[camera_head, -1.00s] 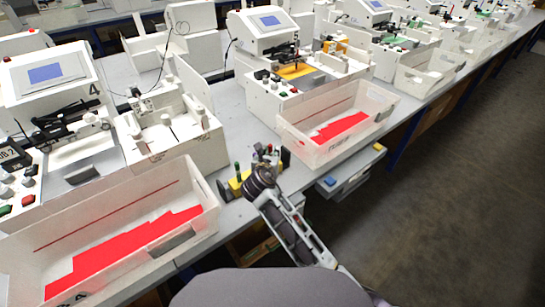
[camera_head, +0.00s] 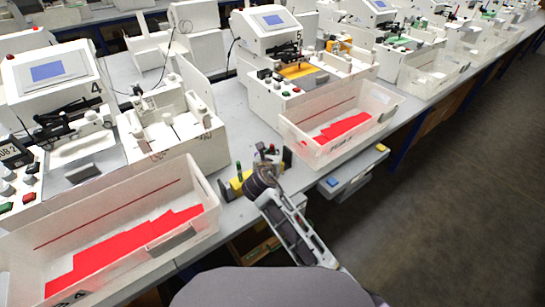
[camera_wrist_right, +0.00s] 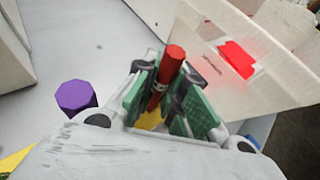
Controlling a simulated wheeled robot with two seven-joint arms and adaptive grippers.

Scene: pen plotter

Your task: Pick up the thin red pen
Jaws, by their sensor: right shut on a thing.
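The thin red pen (camera_wrist_right: 169,75) stands between the two green-padded fingers of my right gripper (camera_wrist_right: 168,98) in the right wrist view. The fingers are closed on its shaft and its wider red end sticks up past them. In the head view my right gripper (camera_head: 267,160) is at the front edge of the table, over a small yellow holder (camera_head: 236,184), with a bit of red showing between the fingers. Yellow also shows below the pen in the wrist view. Whether the pen's lower end is still in the holder is hidden. My left gripper is not in view.
A purple-topped pen (camera_wrist_right: 76,96) stands to the left of my gripper in the wrist view. A green-topped item (camera_head: 239,170) stands at the holder. Translucent bins with red contents flank the gripper, one at right (camera_head: 300,140), one at left (camera_head: 208,190). White plotter machines stand behind.

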